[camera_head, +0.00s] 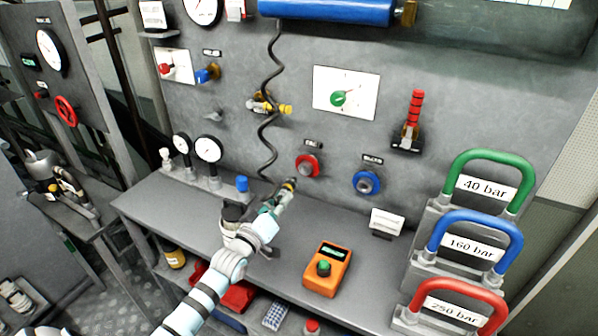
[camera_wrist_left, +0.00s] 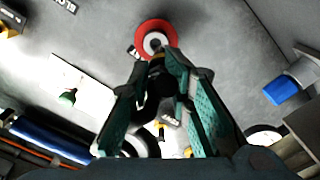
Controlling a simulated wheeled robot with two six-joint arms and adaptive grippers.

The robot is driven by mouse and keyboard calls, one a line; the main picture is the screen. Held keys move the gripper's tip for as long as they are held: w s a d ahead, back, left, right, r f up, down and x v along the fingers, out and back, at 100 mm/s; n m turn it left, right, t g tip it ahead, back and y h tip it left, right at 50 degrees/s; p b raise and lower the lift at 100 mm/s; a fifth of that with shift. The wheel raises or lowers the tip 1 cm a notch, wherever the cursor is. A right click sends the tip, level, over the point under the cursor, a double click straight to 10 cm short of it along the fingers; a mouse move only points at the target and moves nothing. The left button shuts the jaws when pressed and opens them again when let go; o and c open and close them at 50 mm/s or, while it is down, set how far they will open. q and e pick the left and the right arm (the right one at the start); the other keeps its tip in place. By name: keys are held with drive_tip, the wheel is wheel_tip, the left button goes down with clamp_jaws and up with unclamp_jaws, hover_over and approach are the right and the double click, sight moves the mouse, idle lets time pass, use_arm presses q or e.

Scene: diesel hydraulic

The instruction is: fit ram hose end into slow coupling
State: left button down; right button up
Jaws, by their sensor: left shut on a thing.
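My left gripper (camera_head: 277,203) is shut on the ram hose end (camera_head: 289,186), a dark fitting with a yellow band. In the left wrist view the gripper's green-padded fingers (camera_wrist_left: 166,75) flank the dark hose end (camera_wrist_left: 155,88). Its tip points at the red-ringed coupling (camera_head: 307,166), which also shows in the left wrist view (camera_wrist_left: 155,38). The tip overlaps that ring's lower edge there; I cannot tell whether they touch. A blue-ringed coupling (camera_head: 367,182) sits to the right on the panel. The labels above both couplings are too small to read surely. My right gripper is not in view.
The coiled black hose (camera_head: 268,130) hangs in front of the panel, past a yellow valve (camera_head: 270,107). Gauges (camera_head: 208,150) stand left; coloured, pressure-labelled handles (camera_head: 490,188) stand right.

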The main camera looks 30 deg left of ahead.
use_arm(q)
drive_tip(key=shift+s+r+p, duration=0.3)
drive_tip(key=shift+s+p, duration=0.4)
drive_tip(key=shift+s, duration=0.1)
drive_tip(key=shift+s+f, duration=0.1)
drive_tip(key=shift+s, duration=0.05)
drive_tip(key=shift+f, duration=0.15)
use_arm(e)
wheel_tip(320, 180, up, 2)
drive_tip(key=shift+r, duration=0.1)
